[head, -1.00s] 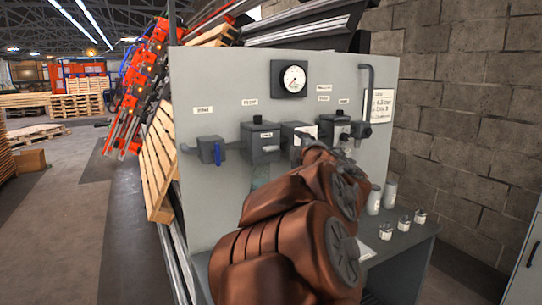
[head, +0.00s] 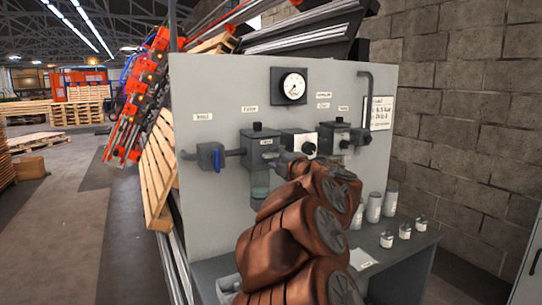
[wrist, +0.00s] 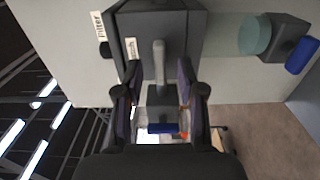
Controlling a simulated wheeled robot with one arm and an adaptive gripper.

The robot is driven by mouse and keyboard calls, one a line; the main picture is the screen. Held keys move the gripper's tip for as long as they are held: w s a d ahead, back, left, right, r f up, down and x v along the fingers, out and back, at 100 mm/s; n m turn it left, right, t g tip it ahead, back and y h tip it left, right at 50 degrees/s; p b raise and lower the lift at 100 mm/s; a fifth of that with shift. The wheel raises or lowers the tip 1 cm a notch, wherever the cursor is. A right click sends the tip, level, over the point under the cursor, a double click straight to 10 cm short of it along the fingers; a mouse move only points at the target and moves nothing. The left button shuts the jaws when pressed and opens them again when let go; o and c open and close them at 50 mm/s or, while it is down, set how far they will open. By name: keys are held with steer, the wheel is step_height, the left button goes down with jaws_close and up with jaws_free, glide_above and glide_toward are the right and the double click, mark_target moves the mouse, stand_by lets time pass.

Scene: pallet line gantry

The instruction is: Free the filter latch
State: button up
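The filter (head: 260,151) is a grey box with a clear bowl on the panel, just right of the inlet valve. In the wrist view the filter housing (wrist: 178,28) appears turned sideways, with a "latch" label (wrist: 130,48) on it. A pale grey lever (wrist: 160,62), seemingly the filter latch, lies across the housing's face. My gripper (wrist: 160,85) is open, one finger on each side of the lever; I see no clear contact. In the head view my brown-covered arm reaches up to the filter's right side, and the gripper tips (head: 283,158) are only partly distinguishable.
The inlet valve (head: 210,156) with a blue handle sits close to the filter's left. A gauge (head: 294,86) is above; a regulator (head: 300,143) and another unit (head: 334,138) stand right. Canisters (head: 374,207) and small jars (head: 404,231) stand on the bench below.

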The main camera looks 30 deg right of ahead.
mark_target(273, 156)
steer(key=shift+w+d, duration=0.15)
steer(key=shift+w, duration=1.45)
jaws_close()
